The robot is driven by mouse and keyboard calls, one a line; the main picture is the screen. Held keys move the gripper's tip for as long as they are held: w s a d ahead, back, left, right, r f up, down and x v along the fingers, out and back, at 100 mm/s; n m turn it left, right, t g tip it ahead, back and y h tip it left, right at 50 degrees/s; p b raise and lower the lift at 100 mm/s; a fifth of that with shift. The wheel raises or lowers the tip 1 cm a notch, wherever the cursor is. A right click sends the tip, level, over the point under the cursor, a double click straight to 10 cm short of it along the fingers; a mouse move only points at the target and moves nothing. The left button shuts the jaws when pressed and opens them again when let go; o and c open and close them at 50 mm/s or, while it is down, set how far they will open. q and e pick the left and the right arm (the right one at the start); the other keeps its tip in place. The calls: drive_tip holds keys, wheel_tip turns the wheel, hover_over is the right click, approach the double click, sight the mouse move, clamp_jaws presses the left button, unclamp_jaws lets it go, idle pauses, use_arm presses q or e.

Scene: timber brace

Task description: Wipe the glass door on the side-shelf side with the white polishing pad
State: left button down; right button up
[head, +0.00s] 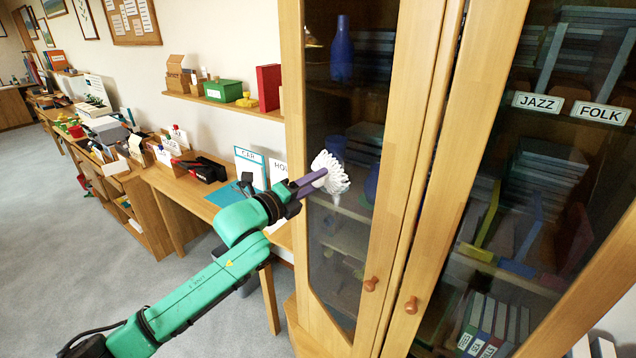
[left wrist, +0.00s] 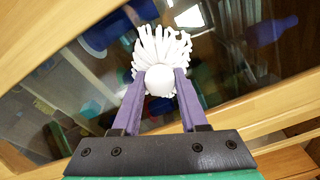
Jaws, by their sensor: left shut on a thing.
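The white polishing pad (head: 331,173) has a fringed, tufted head and shows at the glass of the left cabinet door. My left gripper (head: 311,181) is shut on it with its purple fingers. In the left wrist view the pad (left wrist: 162,55) sits between the two fingertips (left wrist: 160,82), its tufts toward the glass. I cannot tell for certain whether the tufts touch the pane. The glass door on the side-shelf side (head: 338,245) is closed, with a wooden frame and a round knob (head: 371,284). My right gripper is not in view.
The side shelf (head: 225,103) with a green box (head: 223,91) and a red book (head: 268,88) is left of the cabinet. A desk (head: 185,190) with a black item stands below. Carpet is clear at lower left.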

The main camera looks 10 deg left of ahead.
use_arm(q)
drive_tip(key=shift+s, duration=0.1)
drive_tip(key=v, duration=0.5)
drive_tip(key=shift+f+b, duration=0.15)
drive_tip(key=shift+b, duration=0.2)
drive_tip(key=shift+s+a, duration=0.2)
drive_tip(key=shift+s, duration=0.15)
drive_tip(key=b+v, duration=0.1)
drive_tip(key=v, duration=0.2)
drive_tip(key=shift+w+d, duration=0.1)
